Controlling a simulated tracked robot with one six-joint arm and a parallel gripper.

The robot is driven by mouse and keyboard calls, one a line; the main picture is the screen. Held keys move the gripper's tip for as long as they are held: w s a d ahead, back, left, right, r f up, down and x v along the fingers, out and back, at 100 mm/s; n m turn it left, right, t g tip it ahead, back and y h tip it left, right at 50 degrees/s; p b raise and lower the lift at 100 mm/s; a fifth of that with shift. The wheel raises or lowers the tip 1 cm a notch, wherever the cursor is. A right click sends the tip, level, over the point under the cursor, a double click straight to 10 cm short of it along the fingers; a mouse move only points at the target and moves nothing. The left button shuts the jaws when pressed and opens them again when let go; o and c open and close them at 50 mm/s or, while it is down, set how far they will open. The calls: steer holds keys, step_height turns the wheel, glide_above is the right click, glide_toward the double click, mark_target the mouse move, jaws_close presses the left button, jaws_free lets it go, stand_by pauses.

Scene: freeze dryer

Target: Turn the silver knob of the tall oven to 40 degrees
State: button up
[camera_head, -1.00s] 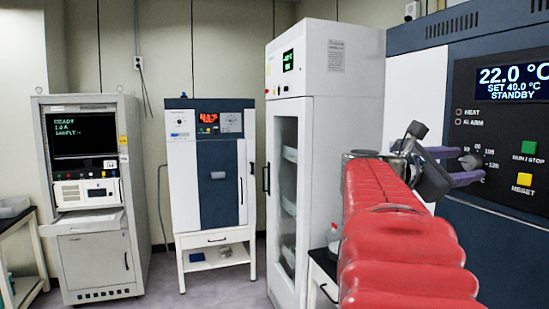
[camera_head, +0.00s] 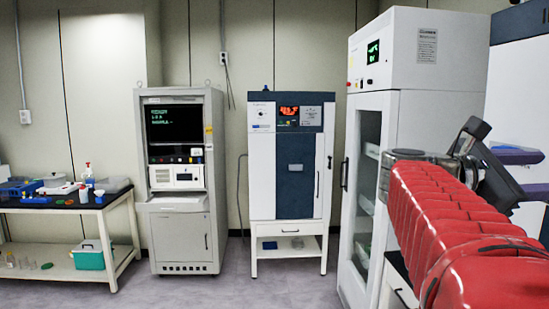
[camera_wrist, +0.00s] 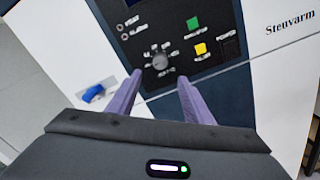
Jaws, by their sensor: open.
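The silver knob (camera_wrist: 160,62) shows in the wrist view on the dark control panel (camera_wrist: 190,25) of the tall oven, with a ring of blurred marks around it. I cannot read where its pointer stands. My gripper (camera_wrist: 160,80) is open, its two purple fingers apart on either side below the knob, which shows between and beyond the tips. The fingers look apart from the knob. In the head view my gripper (camera_head: 530,172) is at the right edge, and only a strip of the tall oven (camera_head: 518,75) shows. Its knob and display are out of that view.
Green (camera_wrist: 193,24) and yellow (camera_wrist: 201,49) buttons sit right of the knob. A blue handle (camera_wrist: 93,94) is at lower left. A glass-door cabinet (camera_head: 419,75), a smaller oven (camera_head: 263,170) and a grey instrument rack (camera_head: 179,245) stand leftward. The floor before them is clear.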

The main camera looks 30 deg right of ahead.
steer(key=shift+v, duration=2.05)
steer(key=w+a+f+m+t+y, duration=0.2)
steer(key=w+a+f+t+y, duration=0.15)
steer(key=f, duration=0.45)
steer(key=w+a+f+m+t+y, duration=0.2)
steer(key=w+a+f, duration=0.15)
steer(key=f, duration=0.55)
steer(key=w+a+f+m+t+y, duration=0.2)
steer(key=a+f, duration=0.2)
steer(key=f, duration=0.4)
steer(key=w+a+f+t+y, duration=0.1)
steer(key=a+f+y, duration=0.2)
steer(key=a, duration=0.7)
steer(key=a+f+t+y, duration=0.2)
steer(key=a+f, duration=0.3)
steer(key=a, duration=0.5)
steer(key=w+a+f+t+y, duration=0.1)
steer(key=a+f+y, duration=0.3)
steer(key=a, duration=0.6)
steer(key=shift+w+a+f+m+t, duration=0.2)
steer(key=shift+w+m+t, duration=0.15)
steer(key=shift+t, duration=0.2)
